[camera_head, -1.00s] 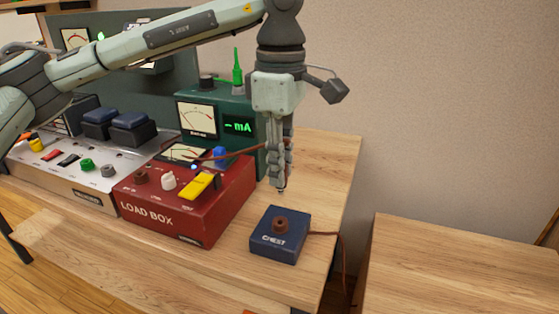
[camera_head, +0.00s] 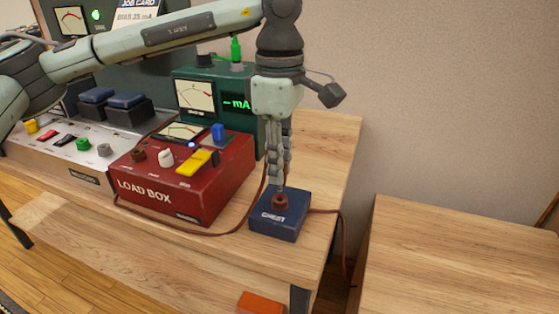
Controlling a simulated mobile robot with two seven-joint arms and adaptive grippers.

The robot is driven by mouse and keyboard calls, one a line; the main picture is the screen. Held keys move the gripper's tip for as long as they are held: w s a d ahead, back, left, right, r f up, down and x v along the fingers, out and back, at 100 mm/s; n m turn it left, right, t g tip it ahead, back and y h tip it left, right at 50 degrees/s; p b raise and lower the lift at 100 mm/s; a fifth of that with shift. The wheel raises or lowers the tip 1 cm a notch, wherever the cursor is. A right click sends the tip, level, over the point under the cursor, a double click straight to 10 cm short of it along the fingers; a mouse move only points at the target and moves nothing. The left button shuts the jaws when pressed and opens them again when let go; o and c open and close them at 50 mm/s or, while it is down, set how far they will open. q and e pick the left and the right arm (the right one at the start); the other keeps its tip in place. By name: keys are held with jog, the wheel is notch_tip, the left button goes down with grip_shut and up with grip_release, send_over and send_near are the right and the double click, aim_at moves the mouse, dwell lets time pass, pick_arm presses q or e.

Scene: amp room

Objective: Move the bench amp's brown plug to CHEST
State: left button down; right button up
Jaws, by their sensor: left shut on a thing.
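The CHEST box (camera_head: 262,229) is a small dark blue box near the right end of the bench, with a brown round socket (camera_head: 282,203) on top. My left gripper (camera_head: 279,186) points straight down with its fingertips right at this socket. It is shut on the brown plug, which is mostly hidden by the fingers; I cannot tell whether the plug is seated. A brown cord (camera_head: 246,220) runs from the fingers down to the bench and around the front of the red load box (camera_head: 184,180). My right gripper is not in view.
A green mA meter box (camera_head: 213,95) with a green plug (camera_head: 236,49) stands behind. A grey-white amp panel (camera_head: 62,155) is at left. A brown lead leaves CHEST's right side. An orange object (camera_head: 260,303) lies below. The right-hand wooden table (camera_head: 460,250) is bare.

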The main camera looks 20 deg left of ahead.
pick_arm(q)
jog(key=shift+b, duration=0.4)
dwell(0.9)
jog(key=shift+f+b, duration=1.6)
jog(key=shift+f, duration=0.15)
dwell(1.0)
jog(key=c, duration=1.3)
grip_release()
jog(key=shift+c, duration=0.2)
notch_tip(320, 180, up, 12)
